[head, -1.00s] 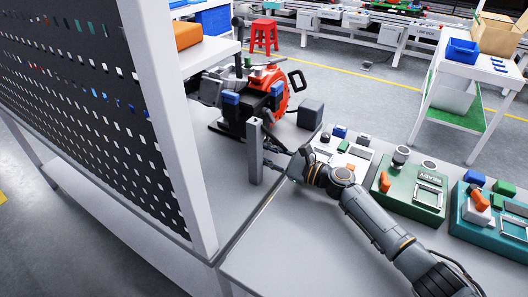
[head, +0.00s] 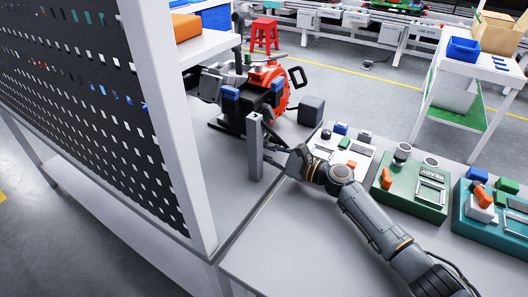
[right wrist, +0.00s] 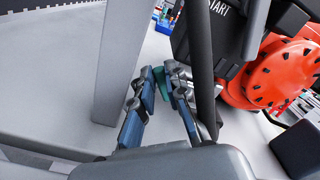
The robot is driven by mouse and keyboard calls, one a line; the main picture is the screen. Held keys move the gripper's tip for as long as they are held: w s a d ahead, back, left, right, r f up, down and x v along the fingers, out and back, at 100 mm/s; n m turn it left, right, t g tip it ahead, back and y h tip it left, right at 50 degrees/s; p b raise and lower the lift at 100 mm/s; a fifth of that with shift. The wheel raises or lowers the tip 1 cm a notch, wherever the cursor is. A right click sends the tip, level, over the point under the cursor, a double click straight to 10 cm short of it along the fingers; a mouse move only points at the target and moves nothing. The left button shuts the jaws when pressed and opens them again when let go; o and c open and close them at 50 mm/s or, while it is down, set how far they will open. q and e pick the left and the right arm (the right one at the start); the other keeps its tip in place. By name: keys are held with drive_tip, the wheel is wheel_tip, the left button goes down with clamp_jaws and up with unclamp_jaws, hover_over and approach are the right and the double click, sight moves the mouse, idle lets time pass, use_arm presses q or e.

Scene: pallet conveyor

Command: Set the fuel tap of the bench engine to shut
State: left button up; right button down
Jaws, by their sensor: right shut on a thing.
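The bench engine (head: 268,84), red-orange with a black body and blue parts, stands on the bench beyond a grey upright post (head: 255,146). In the right wrist view the red engine housing (right wrist: 280,75) is at the right. My right gripper (head: 268,153) is beside the post, on its right. In the right wrist view its fingers (right wrist: 163,78) are closed in around a small teal piece (right wrist: 162,85), largely hidden by them. I cannot tell for sure that this piece is the fuel tap's handle. My left gripper is in neither view.
A dark bar (right wrist: 203,65) runs close beside the right fingers. A dark grey box (head: 311,110) stands right of the engine. Panels with buttons, including a green one (head: 410,190), line the bench at right. A pegboard (head: 90,100) blocks the left.

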drive_tip(key=c, duration=1.6)
unclamp_jaws()
drive_tip(key=v, duration=1.2)
